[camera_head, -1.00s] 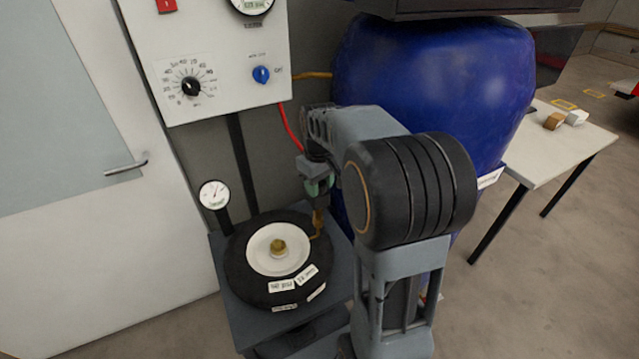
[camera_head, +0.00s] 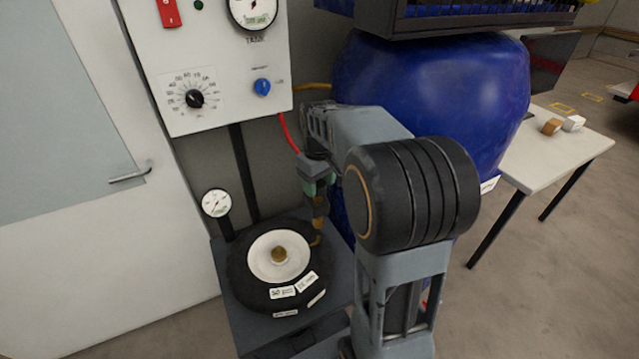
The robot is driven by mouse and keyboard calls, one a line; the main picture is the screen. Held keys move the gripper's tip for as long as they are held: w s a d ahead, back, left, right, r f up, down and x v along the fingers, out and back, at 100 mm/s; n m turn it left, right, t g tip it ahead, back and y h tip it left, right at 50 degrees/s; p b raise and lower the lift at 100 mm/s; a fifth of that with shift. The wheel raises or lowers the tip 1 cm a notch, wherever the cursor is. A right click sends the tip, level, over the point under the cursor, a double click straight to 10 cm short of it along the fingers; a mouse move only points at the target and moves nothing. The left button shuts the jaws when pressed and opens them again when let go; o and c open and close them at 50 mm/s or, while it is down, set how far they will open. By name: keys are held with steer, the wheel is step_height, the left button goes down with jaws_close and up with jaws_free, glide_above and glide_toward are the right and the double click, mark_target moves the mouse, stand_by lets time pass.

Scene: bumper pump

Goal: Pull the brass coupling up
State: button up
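The brass coupling (camera_head: 317,224) is a small, narrow piece at the right rim of a black tyre-like ring (camera_head: 240,284). A short yellowish piece curves beside its lower end. My gripper (camera_head: 319,202), with teal parts, points down right above it and looks shut on its upper end; the fingertips are small and partly merge with the brass. Whether the coupling's lower end is touching its seat is too small to tell. A white disc (camera_head: 262,266) with a separate brass knob (camera_head: 279,254) sits in the ring's middle.
A small gauge (camera_head: 216,203) stands behind the ring. A white control panel (camera_head: 222,95) hangs above, with a red hose (camera_head: 286,130) running down from it. A large blue drum (camera_head: 440,85) is close behind my arm. A white table (camera_head: 560,155) stands at right.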

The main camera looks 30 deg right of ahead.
steer(key=shift+o, duration=0.8)
steer(key=shift+f, duration=0.1)
step_height(320, 180, up, 14)
steer(key=shift+f, duration=0.1)
stand_by(0.3)
steer(key=s+a+f+m+t, duration=0.1)
steer(key=s+a+f+t, duration=0.1)
steer(key=s+a+f, duration=0.2)
steer(key=s+a+f+m+t, duration=0.2)
steer(key=s+a+f, duration=0.3)
steer(key=s+f, duration=0.4)
steer(key=shift+s, duration=0.8)
